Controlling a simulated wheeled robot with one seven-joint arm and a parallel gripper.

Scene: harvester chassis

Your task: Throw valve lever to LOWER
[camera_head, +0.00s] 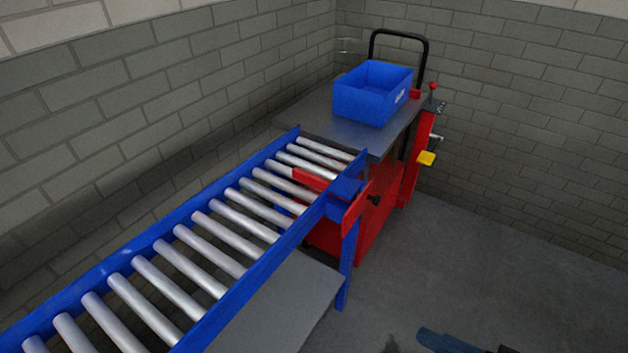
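A small lever with a red ball knob (433,86) stands up at the right side of the red lift cart (376,222), near the push handle. It looks roughly upright. Its base sits by a small grey metal fitting (437,106); any markings there are too small to read. I cannot tell for sure that this is the valve lever. My gripper's fingers do not show. A dark blue and black piece, which may be part of my arm, shows at the bottom edge, well apart from the cart.
A blue bin (362,101) sits on the cart's grey top (340,131). A yellow pedal (426,158) sticks out from the cart's right side. A blue-framed roller conveyor (190,238) with a red stop bar (356,209) meets the cart. Open floor (480,255) lies to the right; brick walls stand behind.

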